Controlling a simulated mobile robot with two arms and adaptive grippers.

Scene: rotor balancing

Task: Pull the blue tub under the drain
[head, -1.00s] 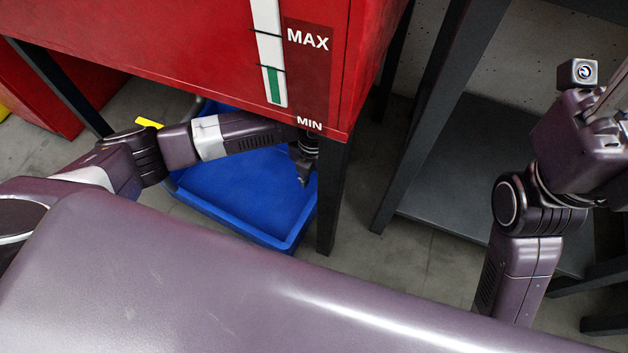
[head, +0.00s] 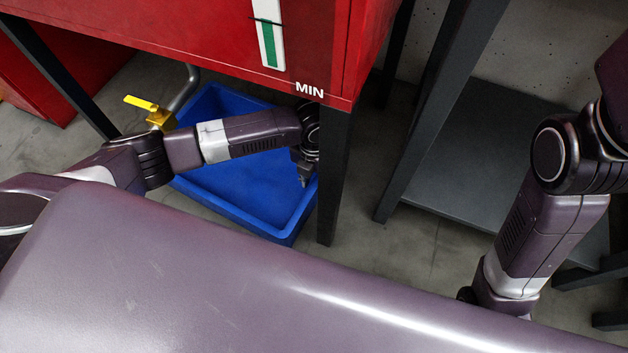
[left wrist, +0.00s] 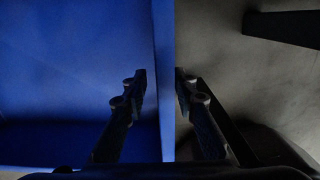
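The blue tub (head: 235,215) stands on the floor under the red cabinet, its right side beside a black leg. The drain is a grey pipe (head: 186,88) with a yellow valve (head: 158,115), by the tub's back left edge; my arm hides its lower end. My left gripper (head: 304,180) points down at the tub's right wall. In the left wrist view, the tub's wall (left wrist: 163,40) runs between the fingers of this gripper (left wrist: 161,88), one inside and one outside. A thin blue strip shows between the inner finger and the wall. My right gripper is out of view.
The red cabinet (head: 200,35) overhangs the tub, with a level gauge (head: 268,40) on its front. Its black leg (head: 333,180) stands close to the tub's right side. A dark low shelf (head: 480,160) is farther right. Bare floor (head: 400,255) lies between them.

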